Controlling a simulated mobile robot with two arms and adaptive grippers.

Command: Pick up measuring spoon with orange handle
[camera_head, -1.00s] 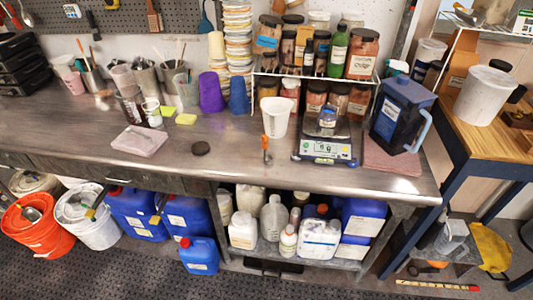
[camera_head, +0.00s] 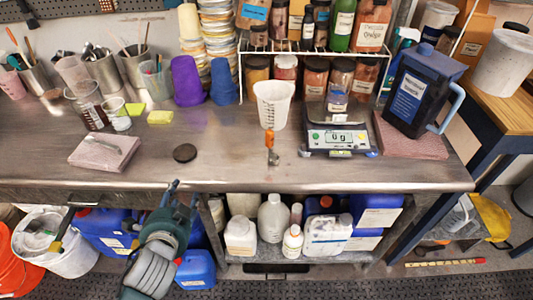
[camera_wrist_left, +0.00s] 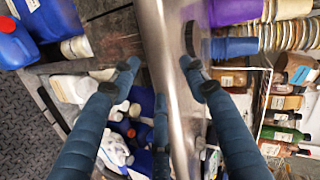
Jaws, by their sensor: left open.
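The measuring spoon with the orange handle (camera_head: 270,143) is on the steel counter, in front of the white measuring cup (camera_head: 272,103) and left of the scale. Its handle points toward the cup and its metal end toward the counter's front edge. My left gripper (camera_head: 180,192) is at the counter's front edge, left of the spoon and apart from it. In the left wrist view my left gripper (camera_wrist_left: 160,68) has its two blue fingers spread, with nothing between them. I cannot make out the spoon clearly there. My right gripper is not in view.
A dark round lid (camera_head: 185,153) lies on the counter near my left gripper. A pink block (camera_head: 104,152) is at the left. The scale (camera_head: 336,138) and a dark blue jug (camera_head: 415,92) stand to the right. The counter between lid and spoon is clear.

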